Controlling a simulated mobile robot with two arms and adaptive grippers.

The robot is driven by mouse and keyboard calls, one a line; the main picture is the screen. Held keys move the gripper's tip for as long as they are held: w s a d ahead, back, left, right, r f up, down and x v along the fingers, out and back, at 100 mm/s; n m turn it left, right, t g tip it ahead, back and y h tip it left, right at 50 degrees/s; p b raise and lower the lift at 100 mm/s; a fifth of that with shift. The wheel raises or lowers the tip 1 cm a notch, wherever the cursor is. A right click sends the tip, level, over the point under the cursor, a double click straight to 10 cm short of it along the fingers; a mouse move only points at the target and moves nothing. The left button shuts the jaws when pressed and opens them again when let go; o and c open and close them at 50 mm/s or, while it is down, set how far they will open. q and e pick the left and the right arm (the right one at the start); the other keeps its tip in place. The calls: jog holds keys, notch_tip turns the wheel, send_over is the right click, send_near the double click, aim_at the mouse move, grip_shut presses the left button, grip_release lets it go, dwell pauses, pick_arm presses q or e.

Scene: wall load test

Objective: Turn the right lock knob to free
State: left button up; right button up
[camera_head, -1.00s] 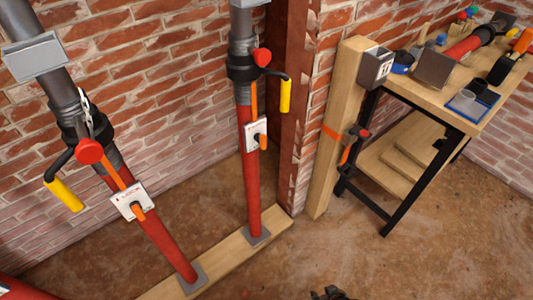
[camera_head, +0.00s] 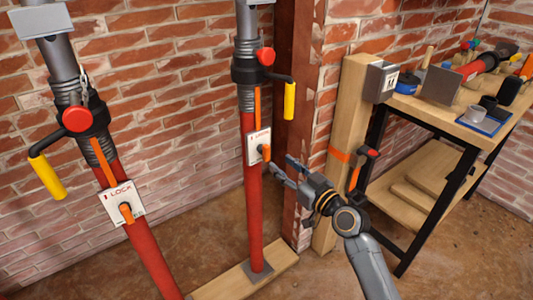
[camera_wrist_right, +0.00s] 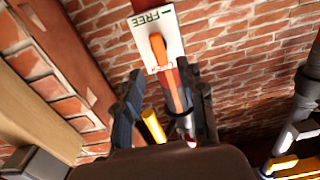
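The right prop is a red post (camera_head: 253,210) with a white plate (camera_head: 252,145) and an orange lock knob (camera_head: 265,152). In the right wrist view, the plate (camera_wrist_right: 168,22) reads FREE at its upper edge and LOCK lower down. The orange knob (camera_wrist_right: 158,47) extends toward the LOCK word there. An orange strip runs on below it. My right gripper (camera_head: 283,167) is just right of the knob, open and empty. In the wrist view its fingers (camera_wrist_right: 166,95) are spread, with the knob ahead of the gap, apart from them. My left gripper is out of view.
A second prop stands at left with its own LOCK plate (camera_head: 122,203) and yellow-handled crank (camera_head: 47,177). The right prop's yellow crank handle (camera_head: 289,101) hangs above my gripper. A wooden post (camera_head: 350,110) and tool bench (camera_head: 460,115) stand right. Brick walls close the back.

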aim_at(268, 153)
jog(key=x, duration=0.7)
jog(key=shift+s+b, duration=0.1)
jog(key=shift+b, duration=0.25)
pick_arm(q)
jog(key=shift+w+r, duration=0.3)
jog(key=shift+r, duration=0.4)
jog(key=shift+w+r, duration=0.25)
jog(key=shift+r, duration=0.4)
pick_arm(e)
jog(key=shift+x, duration=0.85)
grip_shut()
